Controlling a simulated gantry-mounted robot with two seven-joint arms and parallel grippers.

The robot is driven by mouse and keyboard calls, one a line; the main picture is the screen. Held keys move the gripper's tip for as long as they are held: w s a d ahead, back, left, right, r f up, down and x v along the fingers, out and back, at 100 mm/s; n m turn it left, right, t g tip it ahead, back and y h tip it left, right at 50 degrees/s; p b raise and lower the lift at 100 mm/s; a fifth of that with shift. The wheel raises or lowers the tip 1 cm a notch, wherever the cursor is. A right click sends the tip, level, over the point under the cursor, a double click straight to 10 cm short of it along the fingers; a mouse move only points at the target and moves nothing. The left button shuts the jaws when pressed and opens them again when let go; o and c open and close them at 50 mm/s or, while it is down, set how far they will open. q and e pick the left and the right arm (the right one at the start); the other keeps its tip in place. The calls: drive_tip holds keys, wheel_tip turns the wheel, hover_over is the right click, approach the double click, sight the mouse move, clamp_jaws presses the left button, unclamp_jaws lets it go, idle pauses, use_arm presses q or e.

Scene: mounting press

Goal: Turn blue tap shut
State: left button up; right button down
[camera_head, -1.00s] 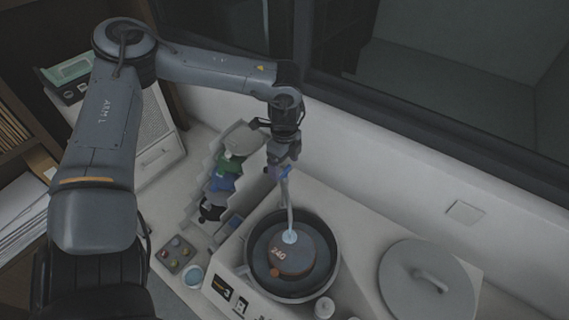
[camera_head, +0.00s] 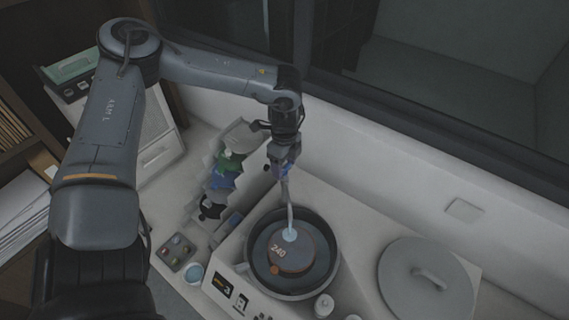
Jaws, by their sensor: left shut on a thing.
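The blue tap (camera_head: 285,170) is a small blue piece at the top of a thin grey pipe (camera_head: 290,208). The pipe comes down over the round chamber of the press, where a pale blue patch (camera_head: 290,235) shows at its lower end. My left gripper (camera_head: 282,167) points down from above and is shut on the blue tap, hiding most of it. The tap's exact angle is too small to tell. My right gripper is not in view.
The dark round chamber (camera_head: 333,251) holds a brown disc marked 240 (camera_head: 290,258). A grey round lid (camera_head: 390,285) with a handle lies to the right. A stepped rack (camera_head: 196,207) with coloured items stands left of the chamber. A white wall rises behind.

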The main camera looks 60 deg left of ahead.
use_arm(q)
drive_tip(key=shift+f+m+b, duration=0.15)
drive_tip(key=shift+m+b, duration=0.75)
drive_tip(key=shift+b, duration=0.15)
drive_tip(key=shift+m+b, duration=1.05)
drive_tip(key=shift+m, duration=0.15)
drive_tip(key=m+b, duration=0.2)
drive_tip(key=m, duration=0.2)
drive_tip(key=shift+m, duration=0.3)
drive_tip(key=m+b, duration=0.1)
drive_tip(key=m, duration=0.3)
drive_tip(key=shift+m, duration=0.3)
drive_tip(key=shift+r+m+b, duration=0.2)
drive_tip(key=shift+m+b, duration=0.25)
drive_tip(key=shift+m, duration=1.85)
drive_tip(key=o, duration=1.1)
drive_tip(key=shift+c, duration=0.2)
